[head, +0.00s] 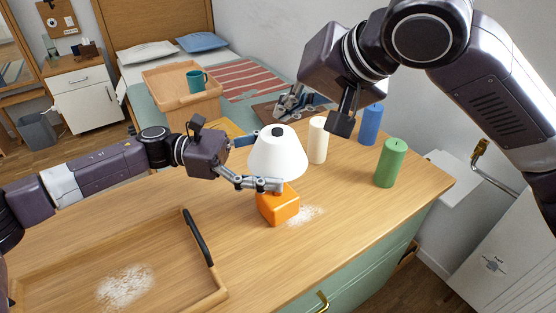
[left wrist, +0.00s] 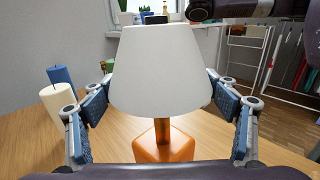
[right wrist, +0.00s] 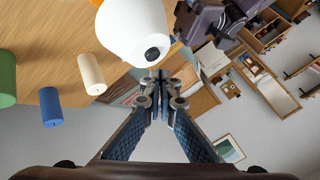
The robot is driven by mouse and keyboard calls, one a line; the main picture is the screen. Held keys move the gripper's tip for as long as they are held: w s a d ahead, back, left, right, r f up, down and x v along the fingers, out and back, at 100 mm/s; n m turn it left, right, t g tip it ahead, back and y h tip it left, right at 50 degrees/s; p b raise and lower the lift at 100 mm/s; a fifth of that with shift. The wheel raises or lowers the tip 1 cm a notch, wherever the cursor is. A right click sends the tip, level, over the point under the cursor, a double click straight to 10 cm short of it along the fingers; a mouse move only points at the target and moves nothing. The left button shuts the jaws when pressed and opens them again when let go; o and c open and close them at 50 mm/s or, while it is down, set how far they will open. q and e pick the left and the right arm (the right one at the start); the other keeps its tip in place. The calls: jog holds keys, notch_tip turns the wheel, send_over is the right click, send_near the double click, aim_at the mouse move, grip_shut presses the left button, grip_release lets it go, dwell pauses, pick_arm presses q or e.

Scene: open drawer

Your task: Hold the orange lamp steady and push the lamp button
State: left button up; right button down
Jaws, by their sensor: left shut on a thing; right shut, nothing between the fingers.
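The lamp has an orange block base (head: 277,206) and a white conical shade (head: 278,155); it stands upright on the wooden counter. A round black button (head: 278,131) sits on top of the shade and also shows in the right wrist view (right wrist: 152,54). My left gripper (head: 262,162) is shut on the lamp, with one finger on each side of the shade. My right gripper (head: 282,112) is shut and empty, its fingertips close to the lamp's top, near the button. Whether they touch it I cannot tell. In the right wrist view its fingertips (right wrist: 160,76) lie just below the button.
A cream candle (head: 317,140), a blue candle (head: 370,125) and a green candle (head: 390,163) stand right of the lamp. A wooden tray (head: 222,293) with white powder lies at the front left. More powder (head: 304,215) lies beside the lamp base.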

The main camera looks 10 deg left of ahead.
jog(key=shift+r, duration=2.3)
pick_arm(q)
jog(key=o, duration=1.6)
